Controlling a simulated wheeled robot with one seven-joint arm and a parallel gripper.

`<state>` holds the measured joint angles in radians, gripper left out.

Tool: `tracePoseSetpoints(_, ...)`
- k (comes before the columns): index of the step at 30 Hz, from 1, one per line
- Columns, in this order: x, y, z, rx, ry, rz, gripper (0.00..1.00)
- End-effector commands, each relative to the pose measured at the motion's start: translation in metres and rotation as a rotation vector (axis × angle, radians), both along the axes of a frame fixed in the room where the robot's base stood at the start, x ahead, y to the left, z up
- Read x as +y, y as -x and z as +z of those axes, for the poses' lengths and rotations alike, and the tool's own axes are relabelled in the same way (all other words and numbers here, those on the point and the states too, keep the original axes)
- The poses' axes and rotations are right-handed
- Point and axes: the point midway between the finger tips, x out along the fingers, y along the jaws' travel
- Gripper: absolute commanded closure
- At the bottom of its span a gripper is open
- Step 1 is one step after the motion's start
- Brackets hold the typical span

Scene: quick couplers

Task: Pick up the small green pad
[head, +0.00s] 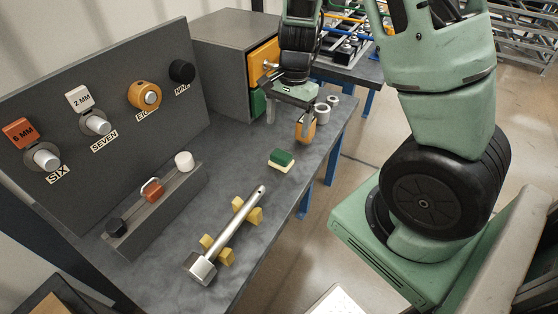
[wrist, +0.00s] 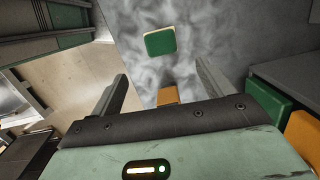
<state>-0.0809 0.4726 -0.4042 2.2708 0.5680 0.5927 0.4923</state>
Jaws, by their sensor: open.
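The small green pad (head: 283,156) lies on the grey workbench near its front edge, with a pale yellow layer under its green top. In the wrist view the pad (wrist: 160,41) is beyond the fingertips, roughly centred between them. My gripper (head: 302,116) is above the bench, farther back than the pad and apart from it. In the wrist view my gripper (wrist: 165,83) has its two fingers wide apart with nothing held. An orange block (wrist: 167,95) shows between the fingers, partly hidden by the gripper body.
A hammer-like metal tool (head: 228,235) rests on yellow supports in front of the pad. A grey cabinet (head: 215,65) with orange and green drawers stands at the back. A panel (head: 110,120) with labelled couplers runs along the left. Grey cylinders (head: 322,113) stand near the gripper.

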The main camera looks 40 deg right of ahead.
Motion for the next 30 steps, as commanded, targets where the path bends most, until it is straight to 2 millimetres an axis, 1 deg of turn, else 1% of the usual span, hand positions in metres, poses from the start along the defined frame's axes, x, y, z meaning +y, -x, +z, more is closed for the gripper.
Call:
tracePoseSetpoints(1, 0.001, 0.002, -0.013, 0.006, 0.000, -0.002, 0.20)
tracePoseSetpoints(3, 0.004, 0.003, -0.027, 0.006, -0.001, -0.001, 0.20)
tracePoseSetpoints(6, 0.006, 0.003, -0.042, 0.004, -0.001, 0.001, 0.20)
tracePoseSetpoints(9, 0.008, 0.003, -0.052, 0.002, 0.000, 0.001, 0.20)
tracePoseSetpoints(14, 0.010, 0.003, -0.060, 0.001, 0.000, 0.002, 0.20)
tracePoseSetpoints(20, 0.022, 0.004, -0.087, 0.004, -0.001, 0.003, 0.20)
tracePoseSetpoints(21, 0.022, 0.004, -0.093, 0.003, -0.001, 0.001, 0.20)
tracePoseSetpoints(24, 0.024, 0.004, -0.103, 0.000, -0.001, 0.002, 0.20)
tracePoseSetpoints(30, 0.025, 0.003, -0.106, -0.001, 0.000, 0.002, 0.20)
